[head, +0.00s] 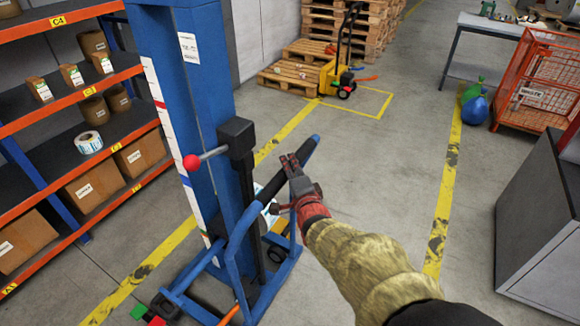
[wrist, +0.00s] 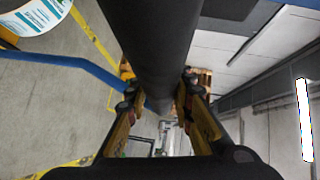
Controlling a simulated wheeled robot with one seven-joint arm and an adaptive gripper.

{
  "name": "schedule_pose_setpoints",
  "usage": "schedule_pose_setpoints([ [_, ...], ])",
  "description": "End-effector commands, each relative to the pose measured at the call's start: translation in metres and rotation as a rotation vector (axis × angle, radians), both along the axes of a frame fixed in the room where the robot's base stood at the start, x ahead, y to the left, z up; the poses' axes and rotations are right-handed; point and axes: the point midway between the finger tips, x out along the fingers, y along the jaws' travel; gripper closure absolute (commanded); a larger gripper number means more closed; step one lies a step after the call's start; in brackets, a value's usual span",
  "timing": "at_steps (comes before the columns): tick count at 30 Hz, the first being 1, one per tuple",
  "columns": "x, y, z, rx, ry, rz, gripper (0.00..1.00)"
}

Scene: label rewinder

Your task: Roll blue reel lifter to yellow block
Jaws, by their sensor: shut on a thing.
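The blue reel lifter (head: 174,100) stands upright at the left in the head view, with a tall column and a low wheeled frame. Its push handle (head: 268,190) has a black grip. My gripper (head: 290,162) is shut on this handle near its right part. In the wrist view the black grip (wrist: 160,40) runs between both fingers (wrist: 152,105). A yellow block-like thing (head: 327,76) is at the back, beside a pallet and against a dark hand truck; I cannot tell whether it is a separate block.
Shelves (head: 62,113) with boxes line the left. Pallets (head: 293,73) stand at the back. Floor between the yellow lines (head: 370,150) is clear. A yellow-outlined floor area (head: 377,103) lies by the hand truck.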

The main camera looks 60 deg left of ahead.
Motion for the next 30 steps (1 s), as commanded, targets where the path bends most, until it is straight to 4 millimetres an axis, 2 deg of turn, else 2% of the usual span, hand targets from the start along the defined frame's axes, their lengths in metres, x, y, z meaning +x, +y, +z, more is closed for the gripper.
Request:
schedule_pose_setpoints([
  [8, -0.0045, 0.0045, 0.0024, 0.004, -0.002, 0.007, 1.0],
  [9, -0.0045, 0.0045, 0.0025, 0.005, -0.003, 0.007, 0.75],
  [18, -0.0035, 0.0038, 0.0022, 0.004, -0.003, 0.005, 0.58],
  [30, -0.0045, -0.0017, 0.0031, 0.003, -0.002, 0.004, 0.58],
])
